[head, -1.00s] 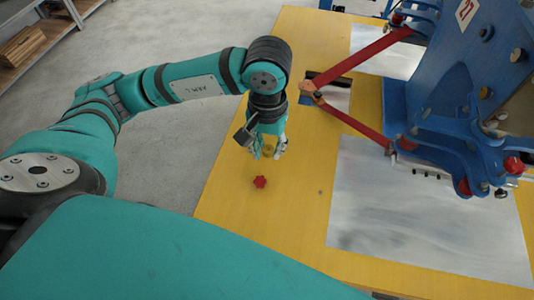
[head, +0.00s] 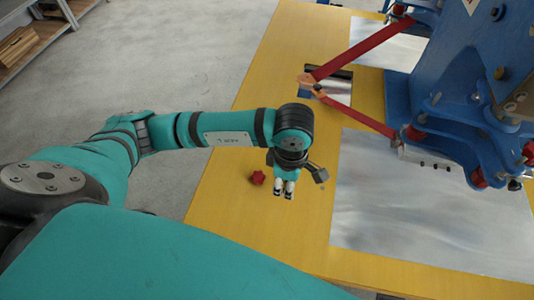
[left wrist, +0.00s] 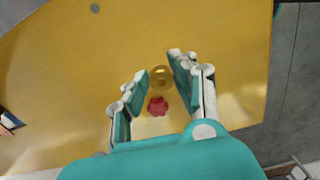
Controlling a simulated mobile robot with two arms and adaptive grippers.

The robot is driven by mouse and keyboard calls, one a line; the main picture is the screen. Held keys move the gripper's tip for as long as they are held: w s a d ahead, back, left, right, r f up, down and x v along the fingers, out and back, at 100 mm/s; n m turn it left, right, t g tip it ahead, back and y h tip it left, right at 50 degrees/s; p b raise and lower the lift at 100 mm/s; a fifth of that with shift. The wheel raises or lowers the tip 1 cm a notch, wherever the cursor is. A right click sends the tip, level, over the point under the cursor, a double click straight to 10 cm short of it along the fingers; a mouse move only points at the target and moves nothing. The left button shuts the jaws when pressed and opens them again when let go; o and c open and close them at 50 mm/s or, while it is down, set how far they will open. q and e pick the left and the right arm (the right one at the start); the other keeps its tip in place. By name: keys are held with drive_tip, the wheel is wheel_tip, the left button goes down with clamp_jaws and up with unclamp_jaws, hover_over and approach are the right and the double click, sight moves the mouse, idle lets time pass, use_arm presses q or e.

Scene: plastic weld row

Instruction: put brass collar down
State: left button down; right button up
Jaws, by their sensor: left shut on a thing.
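The brass collar (left wrist: 161,75) is a small gold ring between the fingertips of my left gripper (left wrist: 161,82) in the left wrist view. My left gripper (head: 284,193) is shut on it and points down over the yellow table (head: 232,214). In the head view the collar cannot be made out behind the hand. How far it is above the table is hard to tell. My right gripper is in neither view.
A red star-shaped knob (head: 258,178) lies just left of my left gripper; it also shows in the left wrist view (left wrist: 158,105). A metal sheet (head: 390,215) and a blue machine (head: 455,100) with red bars stand to the right. The near yellow strip is bare.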

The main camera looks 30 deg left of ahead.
use_arm(q)
drive_tip(key=shift+d+f+n, duration=0.15)
drive_tip(key=shift+f+n, duration=0.15)
drive_tip(key=shift+f, duration=0.05)
drive_tip(key=shift+w+f, duration=0.15)
drive_tip(key=w+a+b, duration=0.1)
drive_tip(key=w+a, duration=0.2)
drive_tip(key=w+a+f+b, duration=0.1)
drive_tip(key=w+a, duration=0.7)
drive_tip(key=shift+f+b, duration=0.25)
drive_tip(key=shift+b, duration=0.15)
wheel_tip(320, 180, down, 4)
drive_tip(key=shift+r+b, duration=0.25)
drive_tip(key=shift+b, duration=0.8)
drive_tip(key=shift+f, duration=0.1)
drive_tip(key=c, duration=1.1)
unclamp_jaws()
drive_tip(key=shift+o, duration=0.2)
